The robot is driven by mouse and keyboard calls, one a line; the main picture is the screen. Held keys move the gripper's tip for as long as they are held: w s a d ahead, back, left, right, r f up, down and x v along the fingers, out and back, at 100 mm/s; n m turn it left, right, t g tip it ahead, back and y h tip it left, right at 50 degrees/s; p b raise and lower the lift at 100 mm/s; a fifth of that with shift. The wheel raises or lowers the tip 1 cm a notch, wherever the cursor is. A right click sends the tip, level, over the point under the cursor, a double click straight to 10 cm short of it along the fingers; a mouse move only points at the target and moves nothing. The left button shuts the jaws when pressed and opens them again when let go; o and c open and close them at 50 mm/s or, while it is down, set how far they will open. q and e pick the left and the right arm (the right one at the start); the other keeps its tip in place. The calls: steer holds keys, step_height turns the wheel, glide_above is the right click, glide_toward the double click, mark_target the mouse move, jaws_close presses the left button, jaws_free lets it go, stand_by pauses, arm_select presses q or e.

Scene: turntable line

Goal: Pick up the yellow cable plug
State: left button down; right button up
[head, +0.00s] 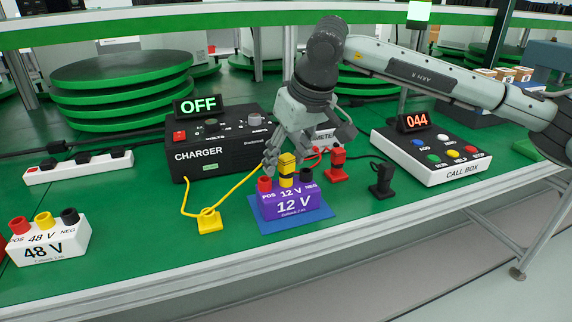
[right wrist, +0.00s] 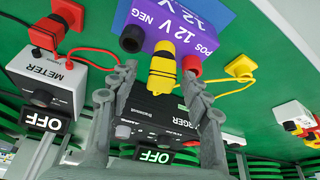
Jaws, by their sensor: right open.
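The yellow cable plug (head: 287,168), with a dark band, stands upright at the middle socket of the purple 12 V battery (head: 293,203), between its red and black posts. It also shows in the right wrist view (right wrist: 162,70). My right gripper (head: 280,160) is open above and behind the battery. In the right wrist view, its fingertips (right wrist: 161,78) are apart, one on each side of the plug; I cannot tell whether they touch it. A yellow cable (head: 235,190) runs between the charger side and the plug area. My left gripper is out of view.
The charger (head: 215,145) reads OFF, behind the battery. A yellow holder (head: 209,224) is left of the battery. Red (head: 337,166) and black (head: 381,181) plugs stand right, before the call box (head: 430,155). A white 48 V battery (head: 45,240) is far left.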

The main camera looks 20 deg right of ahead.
mark_target(286, 155)
steer(key=c, duration=1.1)
jaws_close()
steer(key=shift+r, duration=0.15)
